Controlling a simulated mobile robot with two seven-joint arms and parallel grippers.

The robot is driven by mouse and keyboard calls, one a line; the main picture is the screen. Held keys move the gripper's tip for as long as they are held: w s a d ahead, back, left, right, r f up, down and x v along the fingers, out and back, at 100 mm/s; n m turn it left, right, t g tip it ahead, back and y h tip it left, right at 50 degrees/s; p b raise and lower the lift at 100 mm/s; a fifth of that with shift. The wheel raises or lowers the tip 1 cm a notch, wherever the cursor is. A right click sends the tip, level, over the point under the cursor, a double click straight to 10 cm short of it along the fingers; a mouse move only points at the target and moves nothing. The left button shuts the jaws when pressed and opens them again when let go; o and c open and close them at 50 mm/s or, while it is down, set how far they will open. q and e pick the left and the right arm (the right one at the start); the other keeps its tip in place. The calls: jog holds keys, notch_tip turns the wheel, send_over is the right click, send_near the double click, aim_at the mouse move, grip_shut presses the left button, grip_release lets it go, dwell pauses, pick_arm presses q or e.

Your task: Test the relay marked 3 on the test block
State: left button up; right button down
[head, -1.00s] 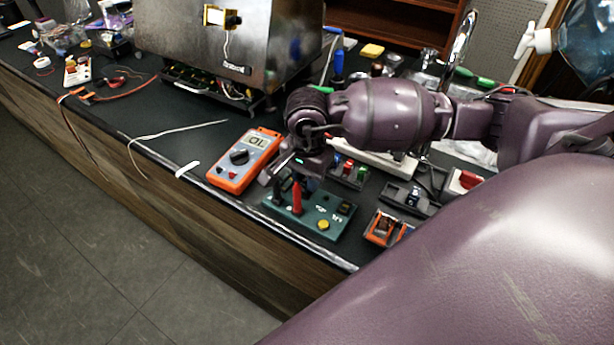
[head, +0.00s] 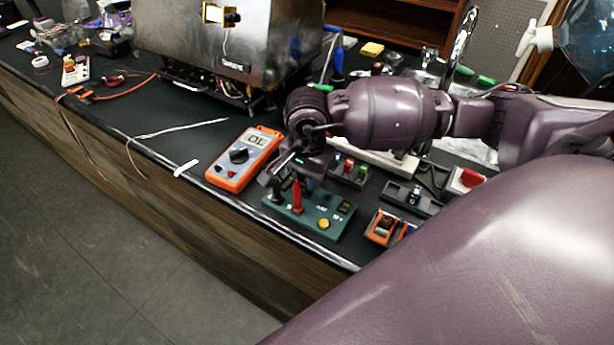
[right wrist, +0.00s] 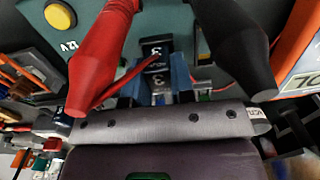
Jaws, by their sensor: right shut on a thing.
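The green test block (head: 330,222) lies near the bench's front edge, with a yellow button and a red probe (head: 297,196) and black probe standing at its left end. My right gripper (head: 282,178) is over that end. In the right wrist view, its blue-padded fingers (right wrist: 157,80) are shut on a small black relay (right wrist: 157,52) marked 3, between the red probe (right wrist: 100,50) and the black probe (right wrist: 238,45). I cannot tell whether the relay is fully seated. The orange multimeter (head: 243,160) beside the block reads OL. My left gripper is not in view.
An orange tray (head: 383,228) with parts lies right of the block. Dark holders (head: 412,199) with small parts stand behind. A metal brewer (head: 210,45) stands at the back. Loose leads (head: 175,130) lie on the bench to the left, with some free room.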

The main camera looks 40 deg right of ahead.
dwell(0.4)
jog(key=shift+b, duration=0.3)
dwell(0.6)
dwell(0.9)
dwell(0.7)
jog(key=shift+r, duration=0.1)
jog(key=shift+r+p, duration=0.8)
jog(key=shift+r, duration=0.95)
jog(key=shift+r+p, duration=0.3)
jog(key=shift+r, duration=0.35)
